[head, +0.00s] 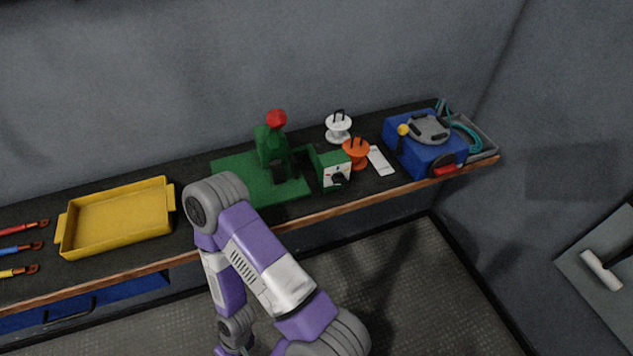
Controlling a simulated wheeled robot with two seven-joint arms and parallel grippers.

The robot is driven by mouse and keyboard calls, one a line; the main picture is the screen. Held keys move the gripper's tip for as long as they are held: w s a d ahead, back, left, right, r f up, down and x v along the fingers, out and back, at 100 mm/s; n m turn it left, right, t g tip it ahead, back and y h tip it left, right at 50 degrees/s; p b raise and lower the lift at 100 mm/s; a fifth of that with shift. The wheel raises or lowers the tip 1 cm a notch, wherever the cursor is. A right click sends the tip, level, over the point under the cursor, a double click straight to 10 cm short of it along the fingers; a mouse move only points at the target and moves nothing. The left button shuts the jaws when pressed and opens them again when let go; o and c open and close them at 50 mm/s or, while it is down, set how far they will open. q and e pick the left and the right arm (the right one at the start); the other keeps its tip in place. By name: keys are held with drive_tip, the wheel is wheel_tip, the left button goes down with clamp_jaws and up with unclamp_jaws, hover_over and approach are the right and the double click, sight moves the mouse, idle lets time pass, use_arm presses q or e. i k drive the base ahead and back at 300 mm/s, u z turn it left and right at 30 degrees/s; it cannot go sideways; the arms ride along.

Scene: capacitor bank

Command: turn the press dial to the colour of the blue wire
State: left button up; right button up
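A green press (270,150) with a red knob on top stands on a green base plate on the bench. Its green dial box (325,158) is at its right. A dark dial knob (338,180) sits on the box's pale face, which has small coloured marks; its setting is too small to read. The blue wire (14,250) lies at the bench's far left, between a red wire (18,229) and a yellow wire (14,272). One of my purple and grey arms rises in front of the bench and folds back down. Neither gripper shows.
A yellow tray (119,217) lies left of the press. White (339,130) and orange (355,155) spools and a white card (380,161) are beside the dial box. A blue machine (415,155) stands at the right. A wooden edge runs along the bench front.

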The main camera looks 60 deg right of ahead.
sight(338, 179)
drive_tip(key=z, duration=0.8)
drive_tip(key=k, duration=0.15)
drive_tip(key=u, duration=1.1)
drive_tip(key=i, duration=0.3)
drive_tip(key=z, duration=2.95)
